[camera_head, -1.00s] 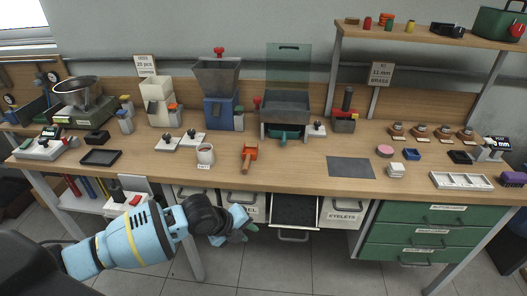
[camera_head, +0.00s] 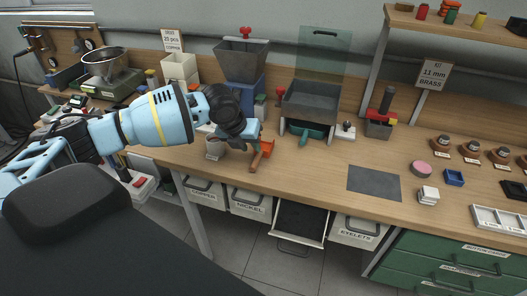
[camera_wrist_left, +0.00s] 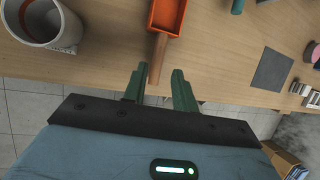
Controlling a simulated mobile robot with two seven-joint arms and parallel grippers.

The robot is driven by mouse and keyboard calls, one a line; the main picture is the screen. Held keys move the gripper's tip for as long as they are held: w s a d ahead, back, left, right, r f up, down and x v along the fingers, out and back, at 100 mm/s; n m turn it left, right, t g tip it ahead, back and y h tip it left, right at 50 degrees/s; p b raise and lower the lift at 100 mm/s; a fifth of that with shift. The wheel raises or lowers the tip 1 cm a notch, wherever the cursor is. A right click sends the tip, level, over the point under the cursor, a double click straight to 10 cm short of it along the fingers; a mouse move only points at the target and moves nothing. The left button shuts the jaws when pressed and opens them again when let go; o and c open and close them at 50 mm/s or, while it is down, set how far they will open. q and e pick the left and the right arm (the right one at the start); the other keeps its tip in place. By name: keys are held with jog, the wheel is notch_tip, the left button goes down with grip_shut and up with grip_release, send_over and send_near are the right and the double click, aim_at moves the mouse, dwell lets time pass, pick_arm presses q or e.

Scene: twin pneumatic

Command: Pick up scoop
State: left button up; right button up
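The scoop (camera_head: 266,148) has an orange pan and a wooden handle. It lies near the front edge of the workbench, with the handle towards the edge. My left gripper (camera_head: 246,143) is over the bench beside the scoop and partly covers it in the head view. In the left wrist view the scoop (camera_wrist_left: 158,50) is straight ahead. The two green fingers of my left gripper (camera_wrist_left: 159,75) are spread apart there, and the handle's end appears between them. I cannot tell whether they touch it. My right gripper is not in view.
A blue hopper machine (camera_head: 240,75) and a grey-tray machine (camera_head: 310,103) stand behind. A grey mat (camera_head: 374,184) lies right. An open drawer (camera_head: 300,222) is below.

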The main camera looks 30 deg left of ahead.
aim_at(257, 157)
pick_arm(q)
jog(key=shift+x, duration=3.6)
jog(key=shift+s, duration=0.1)
grip_shut()
